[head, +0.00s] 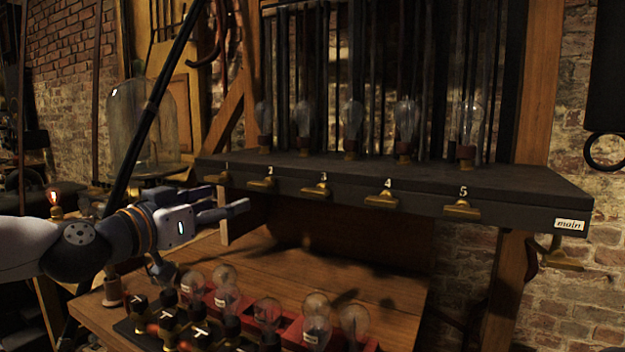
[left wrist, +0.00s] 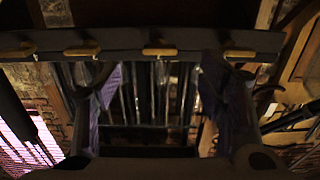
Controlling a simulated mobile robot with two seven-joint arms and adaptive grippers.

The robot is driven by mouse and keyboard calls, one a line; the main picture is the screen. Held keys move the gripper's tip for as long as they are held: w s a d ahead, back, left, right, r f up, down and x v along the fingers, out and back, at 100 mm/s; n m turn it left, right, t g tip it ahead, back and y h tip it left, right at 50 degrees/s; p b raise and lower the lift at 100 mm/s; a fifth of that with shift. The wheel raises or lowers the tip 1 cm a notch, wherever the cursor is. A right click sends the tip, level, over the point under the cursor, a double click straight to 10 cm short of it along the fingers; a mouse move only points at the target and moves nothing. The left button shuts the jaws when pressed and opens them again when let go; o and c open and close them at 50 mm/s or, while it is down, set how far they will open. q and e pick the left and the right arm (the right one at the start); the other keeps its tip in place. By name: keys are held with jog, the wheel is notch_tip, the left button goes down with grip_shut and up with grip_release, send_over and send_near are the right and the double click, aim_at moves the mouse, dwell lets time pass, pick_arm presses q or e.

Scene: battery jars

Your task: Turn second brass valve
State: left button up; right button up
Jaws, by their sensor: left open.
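The second brass valve (head: 262,185), a small brass handle under the label 2, sits on the front face of a dark shelf (head: 520,187). My left gripper (head: 224,199) is open and empty, in front of the shelf's left end. Its fingertips appear just left of and slightly below the second valve, and no contact shows. In the left wrist view the two fingers (left wrist: 165,85) are spread wide, with a row of brass handles above them in the picture. Their numbers cannot be read there. My right gripper is not in view.
Other brass valves line the shelf: valve 1 (head: 218,177), valve 3 (head: 316,190), valve 4 (head: 381,200) and valve 5 (head: 462,209). A larger brass handle (head: 563,262) hangs below the "main" label. Glass bulbs (head: 353,115) stand on top. More bulbs (head: 268,312) stand on the bench below.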

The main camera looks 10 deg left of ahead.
aim_at(256, 186)
pick_arm(q)
jog(key=x, duration=0.3)
jog(key=b+x, duration=0.1)
jog(key=x, duration=0.3)
jog(key=b+x, duration=0.1)
jog(key=x, duration=0.2)
jog(key=shift+w+d+r, duration=0.15)
jog(key=shift+w+r, duration=0.1)
jog(key=shift+r, duration=0.15)
jog(key=shift+w+d+r, duration=0.2)
jog(key=shift+w, duration=0.2)
jog(key=c, duration=1.2)
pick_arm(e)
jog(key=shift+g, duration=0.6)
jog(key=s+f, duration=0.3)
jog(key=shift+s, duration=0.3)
